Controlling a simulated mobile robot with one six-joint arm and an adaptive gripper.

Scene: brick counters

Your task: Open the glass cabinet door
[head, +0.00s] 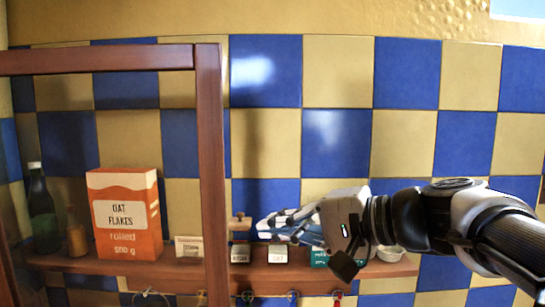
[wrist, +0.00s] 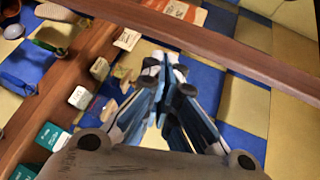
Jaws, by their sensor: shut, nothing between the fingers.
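The glass cabinet door shows at the left of the head view as a reddish-brown wooden frame with clear glass, its upright edge (head: 211,170) nearest my gripper. In the wrist view the door's wooden bar (wrist: 225,45) runs diagonally across the top. Whether the door stands ajar is hard to tell, and no handle is clearly seen. My gripper (head: 264,228) is to the right of the upright edge, apart from it in the picture. Its fingers (wrist: 166,68) meet at the tips with nothing between them.
A wooden shelf (head: 215,275) runs behind. Behind the glass stand an orange oat flakes box (head: 125,215), a dark bottle (head: 42,212) and a small bottle (head: 76,236). Small boxes, including a teal one (head: 319,259), and a white bowl (head: 391,254) sit near my gripper. The tiled wall above is clear.

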